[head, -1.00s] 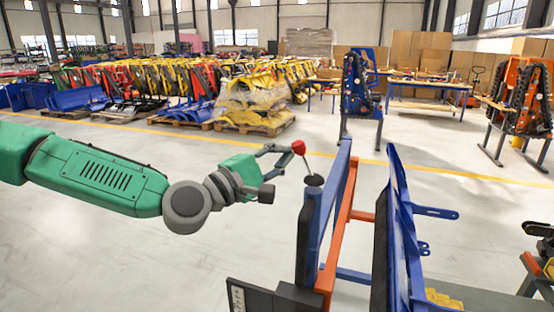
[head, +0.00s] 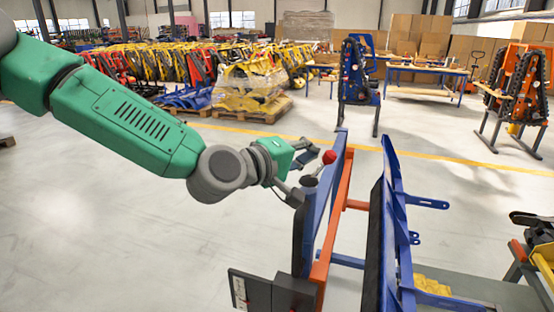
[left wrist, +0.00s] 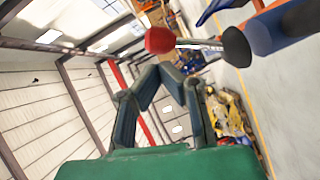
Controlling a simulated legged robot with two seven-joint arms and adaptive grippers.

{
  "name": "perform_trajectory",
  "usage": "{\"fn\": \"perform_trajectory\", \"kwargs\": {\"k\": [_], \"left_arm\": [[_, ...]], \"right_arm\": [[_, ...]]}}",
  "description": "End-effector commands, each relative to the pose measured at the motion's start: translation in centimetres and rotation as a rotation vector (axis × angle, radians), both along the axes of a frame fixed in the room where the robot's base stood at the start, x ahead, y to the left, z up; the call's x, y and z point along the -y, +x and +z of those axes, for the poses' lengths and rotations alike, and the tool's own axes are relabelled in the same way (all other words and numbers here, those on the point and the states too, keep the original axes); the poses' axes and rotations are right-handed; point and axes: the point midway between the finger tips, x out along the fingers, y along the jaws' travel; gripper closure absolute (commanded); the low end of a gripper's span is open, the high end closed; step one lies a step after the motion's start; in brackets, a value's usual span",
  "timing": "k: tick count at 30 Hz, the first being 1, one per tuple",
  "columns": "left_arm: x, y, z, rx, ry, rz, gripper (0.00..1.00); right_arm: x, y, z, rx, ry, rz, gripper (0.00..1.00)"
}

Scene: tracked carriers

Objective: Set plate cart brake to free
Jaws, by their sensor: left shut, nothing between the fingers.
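The plate cart is a blue and orange frame (head: 337,205) in the head view. Its brake lever rises from a dark round boot (head: 309,181) on the left blue post and ends in a red ball knob (head: 329,157). The lever leans to the right in the head view. My left gripper (head: 312,155) is shut and empty, just left of the knob. In the left wrist view the shut fingertips (left wrist: 158,70) lie close below the red knob (left wrist: 160,40); I cannot tell whether they touch. The boot (left wrist: 236,46) is to the right. My right gripper is not in view.
Upright blue plates (head: 393,225) stand on the cart's right side. A grey panel with a white label (head: 240,292) is at its lower front. Dark and yellow equipment (head: 540,255) is at the right edge. The floor left of the cart is clear.

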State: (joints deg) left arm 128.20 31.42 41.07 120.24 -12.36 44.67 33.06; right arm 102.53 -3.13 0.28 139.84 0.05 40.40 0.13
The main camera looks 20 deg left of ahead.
Motion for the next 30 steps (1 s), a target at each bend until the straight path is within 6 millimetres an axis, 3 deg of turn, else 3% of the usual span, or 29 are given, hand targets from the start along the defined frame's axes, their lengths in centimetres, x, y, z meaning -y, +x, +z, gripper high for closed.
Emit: {"fn": "perform_trajectory", "kwargs": {"k": [24, 30], "left_arm": [[0.67, 0.03, -0.09, 0.000, -0.003, 0.001, 1.00], [0.43, 0.29, 0.84, 0.000, -0.004, 0.001, 1.00]], "right_arm": [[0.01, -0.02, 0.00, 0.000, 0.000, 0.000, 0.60], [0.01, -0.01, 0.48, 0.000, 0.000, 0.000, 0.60]]}}
